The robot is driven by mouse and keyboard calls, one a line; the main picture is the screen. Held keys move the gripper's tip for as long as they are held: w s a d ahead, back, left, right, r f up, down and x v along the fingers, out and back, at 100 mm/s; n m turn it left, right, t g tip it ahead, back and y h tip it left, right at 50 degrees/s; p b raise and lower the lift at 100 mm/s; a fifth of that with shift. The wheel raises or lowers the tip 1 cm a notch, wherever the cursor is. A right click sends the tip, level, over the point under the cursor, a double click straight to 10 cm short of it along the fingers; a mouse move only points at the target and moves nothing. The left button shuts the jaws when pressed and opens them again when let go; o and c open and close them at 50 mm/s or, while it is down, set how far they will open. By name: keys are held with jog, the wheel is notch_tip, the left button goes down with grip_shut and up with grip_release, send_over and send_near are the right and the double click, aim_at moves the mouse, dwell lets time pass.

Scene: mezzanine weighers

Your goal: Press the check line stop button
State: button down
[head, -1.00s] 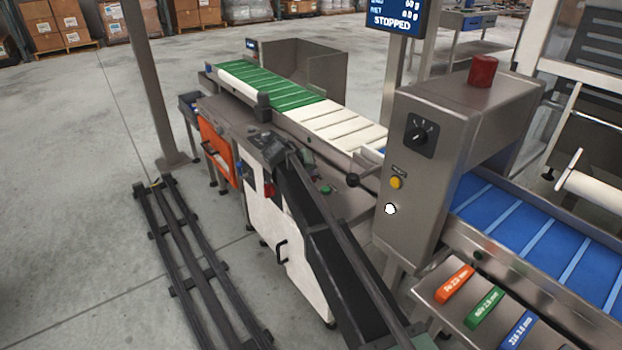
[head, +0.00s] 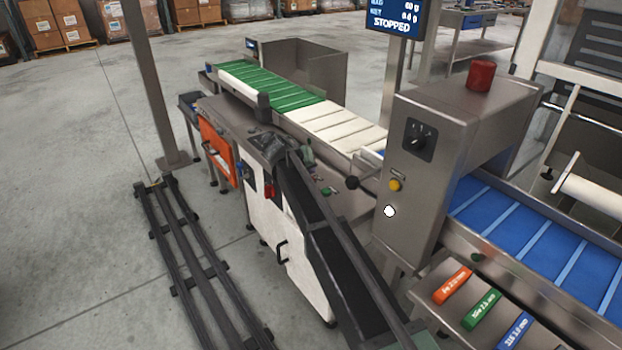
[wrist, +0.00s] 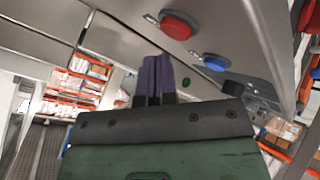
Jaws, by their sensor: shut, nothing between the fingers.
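My gripper's purple fingers (wrist: 157,78) show in the wrist view, shut together with nothing between them. A red round button (wrist: 180,25) sits on a steel panel just beyond and to the right of the fingertips, with a visible gap in the picture. A blue button (wrist: 215,62) and a green button (wrist: 186,82) are nearby. No label is readable, so I cannot tell which is the check line stop. In the head view, a red button (head: 269,190) shows on the white cabinet beside my dark arm, and a green button (head: 326,191) on the steel frame. My fingertips are not clear there.
A display (head: 392,18) reads STOPPED. A steel housing (head: 420,170) with a black knob, yellow button and red lamp stands right of my arm. The green and white conveyor (head: 275,90) lies behind, the blue belt (head: 540,240) at right.

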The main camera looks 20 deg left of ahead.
jog(key=shift+r+p, duration=2.55)
jog(key=shift+r, duration=0.05)
jog(key=shift+f, duration=0.1)
